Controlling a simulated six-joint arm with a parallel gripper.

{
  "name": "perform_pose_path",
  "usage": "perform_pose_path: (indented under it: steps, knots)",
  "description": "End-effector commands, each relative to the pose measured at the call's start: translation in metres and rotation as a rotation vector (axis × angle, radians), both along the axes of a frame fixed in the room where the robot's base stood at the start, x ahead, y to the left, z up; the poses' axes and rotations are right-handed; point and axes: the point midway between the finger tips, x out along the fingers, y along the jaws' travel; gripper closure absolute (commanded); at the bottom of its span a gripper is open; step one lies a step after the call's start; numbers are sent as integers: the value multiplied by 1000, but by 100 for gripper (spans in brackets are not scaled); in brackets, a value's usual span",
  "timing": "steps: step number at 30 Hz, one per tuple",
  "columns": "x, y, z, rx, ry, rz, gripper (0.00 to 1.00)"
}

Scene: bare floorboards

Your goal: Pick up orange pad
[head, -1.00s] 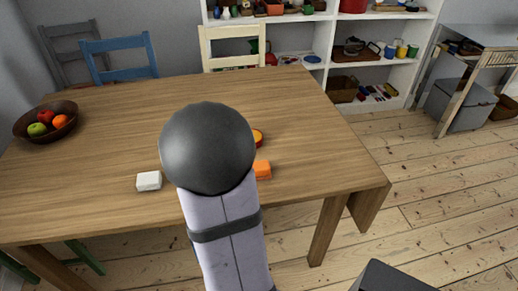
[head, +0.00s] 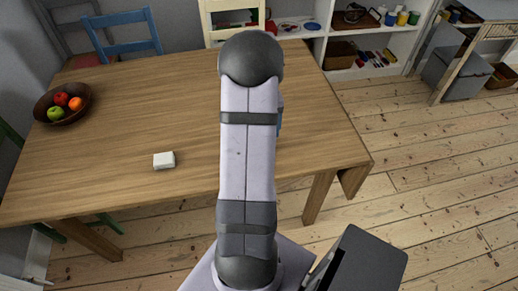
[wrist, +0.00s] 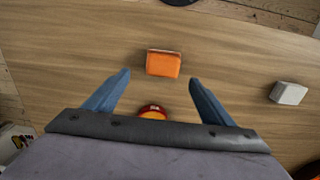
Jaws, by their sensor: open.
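The orange pad (wrist: 163,63) is a small orange block lying on the wooden table. In the wrist view it sits just beyond and between my fingertips, apart from them. My gripper (wrist: 158,82) is open, with its two blue fingers spread and nothing held between them. In the head view my arm hides the pad, and only a bit of a blue finger shows beside the arm.
A white block (head: 164,160) lies on the table (head: 130,120), also seen in the wrist view (wrist: 288,93). A round orange and red thing (wrist: 152,112) lies near my gripper's base, partly hidden. A fruit bowl (head: 62,104) stands at the left. Chairs and shelves are behind.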

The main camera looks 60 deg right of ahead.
Motion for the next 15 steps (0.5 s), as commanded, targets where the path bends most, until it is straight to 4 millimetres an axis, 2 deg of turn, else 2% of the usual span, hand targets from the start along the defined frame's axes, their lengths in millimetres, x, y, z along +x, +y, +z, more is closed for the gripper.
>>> perform_pose_path:
  steps: [5,15]
  knots:
    - [0,0,-1,0,0,18,23]
    - [1,1,-21,0,0,16,23]
